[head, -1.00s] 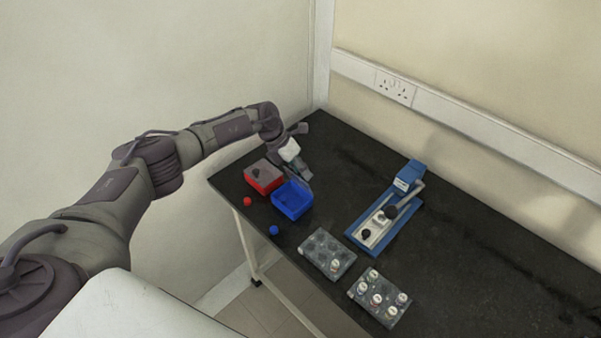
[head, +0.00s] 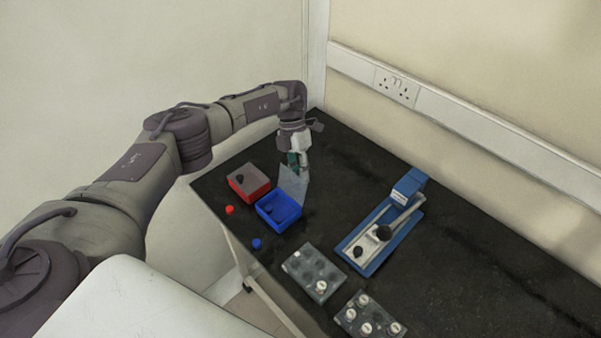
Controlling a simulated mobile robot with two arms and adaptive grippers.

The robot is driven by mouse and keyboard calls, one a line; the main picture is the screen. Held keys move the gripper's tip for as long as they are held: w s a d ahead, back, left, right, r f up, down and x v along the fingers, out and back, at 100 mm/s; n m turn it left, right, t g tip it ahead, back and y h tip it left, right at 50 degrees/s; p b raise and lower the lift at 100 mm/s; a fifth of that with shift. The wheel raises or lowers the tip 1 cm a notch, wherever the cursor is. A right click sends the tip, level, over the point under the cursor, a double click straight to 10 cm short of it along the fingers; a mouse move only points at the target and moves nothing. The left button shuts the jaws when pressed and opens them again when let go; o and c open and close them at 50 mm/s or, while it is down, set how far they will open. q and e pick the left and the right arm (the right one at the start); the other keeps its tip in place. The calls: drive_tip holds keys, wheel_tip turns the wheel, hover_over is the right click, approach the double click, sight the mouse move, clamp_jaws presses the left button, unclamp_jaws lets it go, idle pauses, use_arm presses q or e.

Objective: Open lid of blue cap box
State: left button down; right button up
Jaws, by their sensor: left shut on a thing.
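The blue cap box (head: 265,222) is open on the dark table, with a dark shape inside it. Its grey, see-through lid (head: 293,184) stands steeply raised at the back edge of the box. My left gripper (head: 298,168) is at the top of the lid and is shut on it. The fingertips are small, so the exact grip is hard to make out. My right gripper is not in view.
A red box (head: 239,190) with a grey lid stands left of the blue box. A red cap (head: 229,210) and a blue cap (head: 256,244) lie near the front edge. Two vial trays (head: 313,273) (head: 369,316) and a blue lever press (head: 381,233) stand to the right.

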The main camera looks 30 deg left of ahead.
use_arm(q)
drive_tip(key=shift+f, duration=0.1)
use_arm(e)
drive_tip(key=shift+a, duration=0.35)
use_arm(q)
drive_tip(key=c, duration=1)
unclamp_jaws()
drive_tip(key=v, duration=1.2)
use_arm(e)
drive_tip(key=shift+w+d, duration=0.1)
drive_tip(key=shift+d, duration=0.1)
